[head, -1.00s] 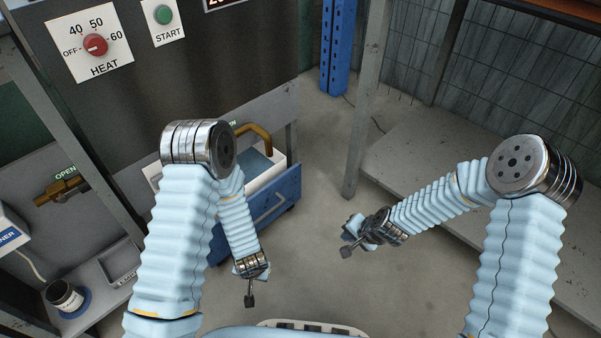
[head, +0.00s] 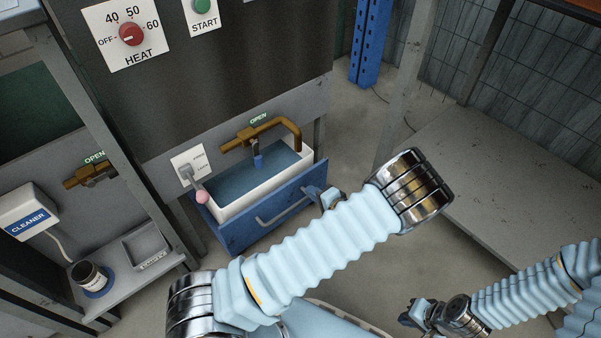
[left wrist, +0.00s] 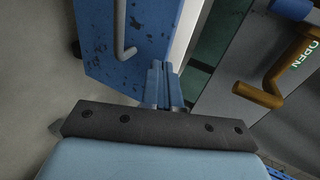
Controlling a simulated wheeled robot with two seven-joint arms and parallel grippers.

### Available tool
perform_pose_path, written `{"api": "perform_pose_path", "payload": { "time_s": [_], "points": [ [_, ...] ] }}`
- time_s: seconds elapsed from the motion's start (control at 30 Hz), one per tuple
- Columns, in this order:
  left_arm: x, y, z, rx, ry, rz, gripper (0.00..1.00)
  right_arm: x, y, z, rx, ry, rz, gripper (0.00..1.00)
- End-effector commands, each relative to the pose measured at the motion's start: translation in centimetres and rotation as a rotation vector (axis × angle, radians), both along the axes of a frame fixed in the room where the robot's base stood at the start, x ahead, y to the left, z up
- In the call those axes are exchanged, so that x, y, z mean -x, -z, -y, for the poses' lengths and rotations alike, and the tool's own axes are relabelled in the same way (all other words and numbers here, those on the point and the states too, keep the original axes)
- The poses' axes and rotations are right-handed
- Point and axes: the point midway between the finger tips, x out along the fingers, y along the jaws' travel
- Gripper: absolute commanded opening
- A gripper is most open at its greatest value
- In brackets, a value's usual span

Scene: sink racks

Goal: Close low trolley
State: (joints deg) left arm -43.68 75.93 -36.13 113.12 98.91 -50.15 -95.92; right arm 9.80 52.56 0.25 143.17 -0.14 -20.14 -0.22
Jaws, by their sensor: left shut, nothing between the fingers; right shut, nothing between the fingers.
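The low trolley is a blue box with a scuffed blue front (head: 240,229) and a grey bar handle (head: 283,207). It stands out from under the dark heater cabinet, with a white basin (head: 268,188) of bluish water in it. My left gripper (head: 322,194) is at the right end of the trolley front, partly hidden by my forearm. In the left wrist view its blue fingers (left wrist: 164,82) are shut and empty, close to the edge of the blue front (left wrist: 112,62); contact is unclear. My right gripper (head: 412,312) is low at the right, shut, away from the trolley.
A brass tap (head: 262,132) marked OPEN hangs over the basin. A lever with a pink knob (head: 202,197) is left of it. A grey post (head: 405,85) and low shelf (head: 500,190) stand at the right. A cleaner dispenser (head: 28,212) and jar (head: 90,277) are left.

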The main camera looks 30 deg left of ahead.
Motion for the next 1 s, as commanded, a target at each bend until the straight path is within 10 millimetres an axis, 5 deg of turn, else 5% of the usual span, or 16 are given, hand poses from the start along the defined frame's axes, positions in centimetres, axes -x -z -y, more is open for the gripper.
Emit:
{"api": "perform_pose_path", "payload": {
  "time_s": [0.23, 0.7, 1.0],
  "points": [
    [-0.6, -2.7, 0.9, -0.106, -0.025, -0.002, 0.0, 0.0, -0.1, 0.0, 0.001, 0.001, 0.0, 0.0],
    [-3.3, -0.4, -5.7, -0.108, -0.027, -0.002, 0.0, 0.0, 1.1, -0.1, -0.002, -0.001, -0.001, 0.0],
    [-4.1, 0.2, -7.6, -0.105, -0.025, -0.002, 0.0, 0.0, 1.4, -0.2, -0.003, -0.001, -0.002, 0.0]
  ]
}}
